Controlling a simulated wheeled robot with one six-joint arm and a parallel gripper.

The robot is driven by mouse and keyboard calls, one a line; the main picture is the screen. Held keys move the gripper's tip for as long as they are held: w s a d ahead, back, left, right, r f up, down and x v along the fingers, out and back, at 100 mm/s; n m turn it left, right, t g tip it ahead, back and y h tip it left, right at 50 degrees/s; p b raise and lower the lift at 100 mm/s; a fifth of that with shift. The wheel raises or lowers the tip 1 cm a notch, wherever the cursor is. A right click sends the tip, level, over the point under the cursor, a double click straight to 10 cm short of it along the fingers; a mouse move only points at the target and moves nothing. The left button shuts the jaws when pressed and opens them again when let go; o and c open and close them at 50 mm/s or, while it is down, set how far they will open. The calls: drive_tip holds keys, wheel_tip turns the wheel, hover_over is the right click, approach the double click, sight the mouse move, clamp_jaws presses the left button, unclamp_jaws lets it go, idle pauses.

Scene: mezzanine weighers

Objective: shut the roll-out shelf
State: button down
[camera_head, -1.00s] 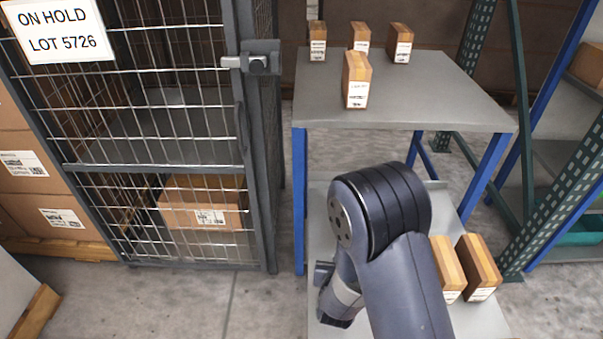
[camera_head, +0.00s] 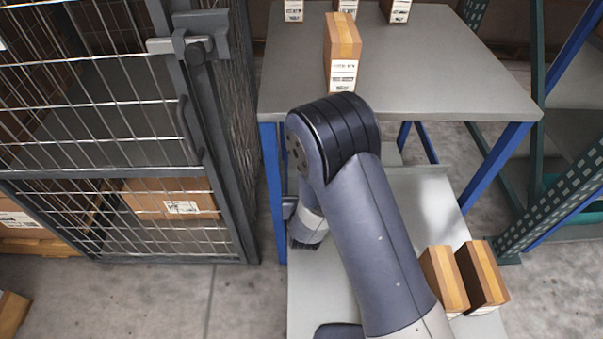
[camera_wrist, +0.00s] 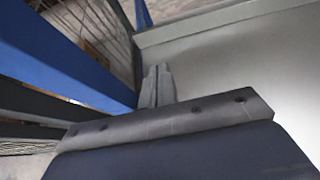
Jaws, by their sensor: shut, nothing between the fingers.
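The roll-out shelf (camera_head: 430,205) is a light grey panel low under the grey table. It sticks out from beneath the table top toward me. Two wooden blocks with white labels, one (camera_head: 441,279) beside the other (camera_head: 483,274), stand on its right part. My arm reaches down over the shelf's left side and hides part of it. In the wrist view my gripper (camera_wrist: 157,86) has its fingers together with nothing between them. The grey shelf surface (camera_wrist: 260,80) lies beyond and to the right; I cannot tell whether the fingertips touch it.
The table top (camera_head: 440,85) bears several wooden blocks, one (camera_head: 342,50) near my arm. A blue table leg (camera_head: 272,190) stands close left of my wrist and also shows in the wrist view (camera_wrist: 60,55). A wire cage (camera_head: 110,130) is at left, a green rack post (camera_head: 560,195) at right.

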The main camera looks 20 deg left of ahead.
drive_tip(key=b+x, duration=0.1)
drive_tip(key=x, duration=0.5)
drive_tip(key=shift+f, duration=0.1)
drive_tip(key=w, duration=0.1)
drive_tip(key=w+a, duration=0.1)
drive_tip(key=w, duration=0.1)
drive_tip(key=shift+w, duration=0.15)
drive_tip(key=shift+w+a+b, duration=0.1)
drive_tip(key=shift+w+b, duration=0.2)
drive_tip(key=shift+w, duration=0.15)
